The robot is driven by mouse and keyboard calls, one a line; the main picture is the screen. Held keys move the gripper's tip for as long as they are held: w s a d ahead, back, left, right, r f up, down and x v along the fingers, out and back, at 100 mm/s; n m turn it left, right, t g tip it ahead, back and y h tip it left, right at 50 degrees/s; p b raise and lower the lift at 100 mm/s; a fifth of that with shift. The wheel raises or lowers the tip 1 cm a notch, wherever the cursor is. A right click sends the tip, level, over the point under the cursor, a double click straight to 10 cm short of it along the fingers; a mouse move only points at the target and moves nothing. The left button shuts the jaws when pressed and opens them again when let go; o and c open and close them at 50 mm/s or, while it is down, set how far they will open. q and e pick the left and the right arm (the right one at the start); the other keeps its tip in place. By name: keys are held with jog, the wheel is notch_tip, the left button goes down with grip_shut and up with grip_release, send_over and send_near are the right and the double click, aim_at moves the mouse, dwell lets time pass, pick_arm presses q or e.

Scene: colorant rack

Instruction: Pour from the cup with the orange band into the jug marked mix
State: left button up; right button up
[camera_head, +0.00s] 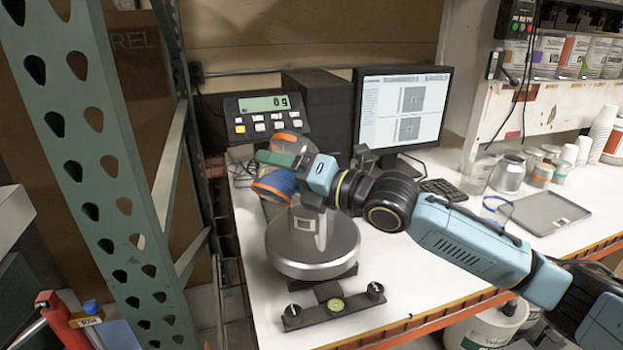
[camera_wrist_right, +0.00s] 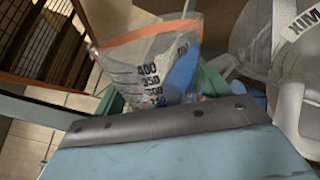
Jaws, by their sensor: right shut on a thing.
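My right gripper (camera_head: 280,158) has green fingers, shut on the clear cup with the orange band (camera_head: 300,146). In the right wrist view the cup (camera_wrist_right: 150,75) shows measuring numbers and blue inside. It is held above the round scale pan (camera_head: 335,262), over the clear jug (camera_head: 304,226). In the right wrist view the jug (camera_wrist_right: 290,60) stands right beside the cup, with its mix lettering and pale handle. A blue and orange patch shows below the fingers in the head view. The arm hides part of the jug. No pouring stream shows. My left gripper is out of view.
The scale display (camera_head: 265,104) reads 0 g. A monitor (camera_head: 403,108) stands behind. Tins, a clear jug and a grey tray (camera_head: 551,213) lie at the right. A green perforated post (camera_head: 105,150) rises at the left.

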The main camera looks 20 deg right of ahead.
jog(key=shift+d+f+m+p, duration=0.15)
jog(key=shift+m+p, duration=0.3)
jog(key=shift+m, duration=0.45)
dwell(0.5)
jog(key=shift+w+f+m, duration=0.1)
jog(key=shift+m, duration=0.2)
jog(key=shift+p, duration=0.35)
jog(key=shift+m, duration=0.3)
jog(key=shift+d+f, duration=0.1)
jog(key=shift+p, duration=0.35)
